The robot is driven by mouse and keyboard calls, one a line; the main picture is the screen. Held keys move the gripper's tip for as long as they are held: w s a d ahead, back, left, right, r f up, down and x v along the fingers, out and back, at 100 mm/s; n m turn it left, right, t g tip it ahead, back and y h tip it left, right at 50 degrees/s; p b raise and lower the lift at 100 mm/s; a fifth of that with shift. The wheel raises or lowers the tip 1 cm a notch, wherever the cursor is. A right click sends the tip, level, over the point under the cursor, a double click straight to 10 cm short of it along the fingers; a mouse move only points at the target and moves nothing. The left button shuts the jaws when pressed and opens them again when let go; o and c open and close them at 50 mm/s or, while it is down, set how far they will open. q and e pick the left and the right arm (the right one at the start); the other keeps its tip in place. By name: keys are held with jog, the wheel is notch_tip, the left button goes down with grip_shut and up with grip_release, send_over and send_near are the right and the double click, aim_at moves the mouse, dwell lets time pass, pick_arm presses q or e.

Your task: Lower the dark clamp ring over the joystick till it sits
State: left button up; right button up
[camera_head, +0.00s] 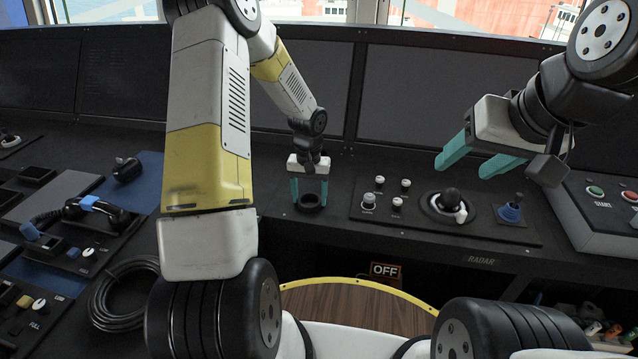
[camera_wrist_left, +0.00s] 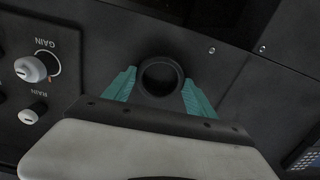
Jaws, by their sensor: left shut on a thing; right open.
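The dark clamp ring (camera_head: 309,209) is a short black ring at the console's middle. My left gripper (camera_head: 309,196) points down, its teal fingers shut on the ring's two sides. The left wrist view shows the ring (camera_wrist_left: 160,94) between the fingertips, its hole open and empty. I cannot tell whether the ring touches the console. A small joystick (camera_head: 512,210) with a blue boot stands upright on the panel to the right, well apart from the ring. My right gripper (camera_head: 475,160) is open and empty, above the panel near the joystick.
A grey START box (camera_head: 606,208) stands at the right. A telephone handset (camera_head: 98,212) and a coiled cable (camera_head: 122,292) lie at the left. Dark screens stand behind.

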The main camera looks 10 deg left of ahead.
pick_arm(q)
jog(key=shift+r, duration=0.15)
jog(key=shift+r, duration=0.65)
notch_tip(320, 180, up, 2)
jog(key=shift+r, duration=0.15)
jog(key=s+d, duration=0.3)
jog(key=s, duration=0.4)
jog(key=s+d+r, duration=0.1)
jog(key=s+d, duration=0.2)
jog(key=s, duration=0.5)
jog(key=shift+w+r, duration=0.1)
jog(key=shift+w, duration=0.05)
